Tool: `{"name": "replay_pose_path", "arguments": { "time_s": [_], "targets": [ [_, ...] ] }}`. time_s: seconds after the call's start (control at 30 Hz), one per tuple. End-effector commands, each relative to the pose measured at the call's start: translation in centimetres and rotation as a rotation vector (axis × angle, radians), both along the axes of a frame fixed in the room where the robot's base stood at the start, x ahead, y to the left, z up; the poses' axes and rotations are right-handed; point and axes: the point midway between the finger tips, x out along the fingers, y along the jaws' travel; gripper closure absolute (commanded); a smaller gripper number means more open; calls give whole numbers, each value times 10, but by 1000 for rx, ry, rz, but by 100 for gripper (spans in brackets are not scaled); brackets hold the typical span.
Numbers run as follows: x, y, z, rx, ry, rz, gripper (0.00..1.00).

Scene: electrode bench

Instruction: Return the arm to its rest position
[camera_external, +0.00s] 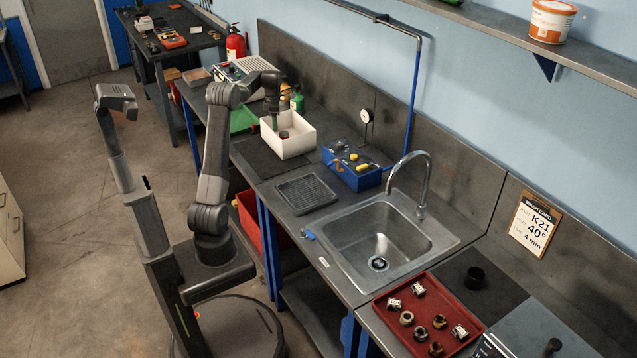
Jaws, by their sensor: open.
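My arm is black and rises from my base beside the bench, then bends over at the top toward the bench. My gripper (275,122) points down over the white open box (297,148) on the bench. Its fingers are small and dark here, and it is open. I see nothing held between the fingers. A small dark reddish thing (284,134) shows in the box close to the fingertips; I cannot tell if they touch.
A blue box (352,172) with yellow parts stands right of the white box. A steel sink (385,240) with a tall tap follows, then a red tray (425,318) with several small parts. The floor at left is clear.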

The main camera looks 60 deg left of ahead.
Motion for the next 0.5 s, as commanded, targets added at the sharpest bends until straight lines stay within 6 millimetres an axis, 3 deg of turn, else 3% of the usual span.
{"name": "replay_pose_path", "arguments": {
  "time_s": [0.5],
  "targets": [
    [-39,-74,-21,0,0,328,48]
  ]
}}
